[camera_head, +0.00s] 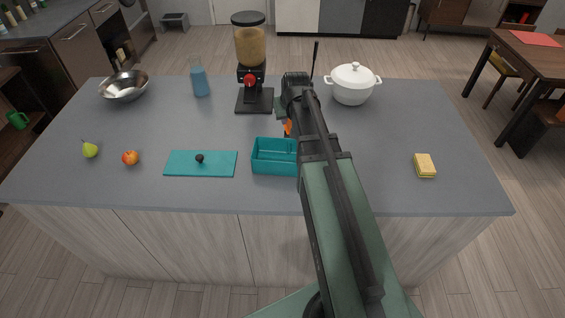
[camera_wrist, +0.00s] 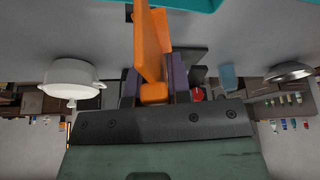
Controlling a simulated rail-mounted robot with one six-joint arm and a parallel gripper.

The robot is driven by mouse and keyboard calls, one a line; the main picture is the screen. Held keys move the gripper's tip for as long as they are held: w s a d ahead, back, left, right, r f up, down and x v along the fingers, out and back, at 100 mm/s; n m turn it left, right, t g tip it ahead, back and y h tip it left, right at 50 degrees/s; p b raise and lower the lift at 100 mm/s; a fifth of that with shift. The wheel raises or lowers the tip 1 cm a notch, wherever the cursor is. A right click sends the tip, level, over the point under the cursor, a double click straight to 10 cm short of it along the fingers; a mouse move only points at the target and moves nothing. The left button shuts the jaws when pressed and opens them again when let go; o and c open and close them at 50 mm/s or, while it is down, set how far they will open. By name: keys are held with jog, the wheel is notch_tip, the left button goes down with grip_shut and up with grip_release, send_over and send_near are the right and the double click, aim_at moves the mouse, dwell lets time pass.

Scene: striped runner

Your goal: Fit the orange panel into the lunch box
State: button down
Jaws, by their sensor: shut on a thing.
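The orange panel (camera_wrist: 150,45) is between the dark fingers of my gripper (camera_wrist: 155,88) in the wrist view, which shows the room upside down. My gripper is shut on a small orange block at the panel's base. In the head view only a sliver of the orange panel (camera_head: 287,127) shows beside my arm, just behind the lunch box. The teal lunch box (camera_head: 272,168) stands open on the counter, its right part hidden by my arm.
A flat teal lid (camera_head: 222,164) with a dark knob lies left of the box. A dispenser (camera_head: 250,60), a blue bottle (camera_head: 199,80) and a steel bowl (camera_head: 124,88) stand behind. A white pot (camera_head: 352,85) and a sponge (camera_head: 425,166) are at right. Fruit lies far left.

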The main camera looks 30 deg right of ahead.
notch_tip(320, 180, down, 18)
jog(key=b, duration=1.5)
jog(key=shift+b, duration=0.3)
jog(key=shift+r+p, duration=0.3)
jog(key=shift+r, duration=0.05)
jog(key=shift+f, duration=0.2)
jog(key=c, duration=1.1)
grip_release()
jog(key=shift+o, duration=0.2)
jog(key=p+v, duration=1.1)
jog(key=v, duration=0.1)
jog(key=shift+r, duration=0.3)
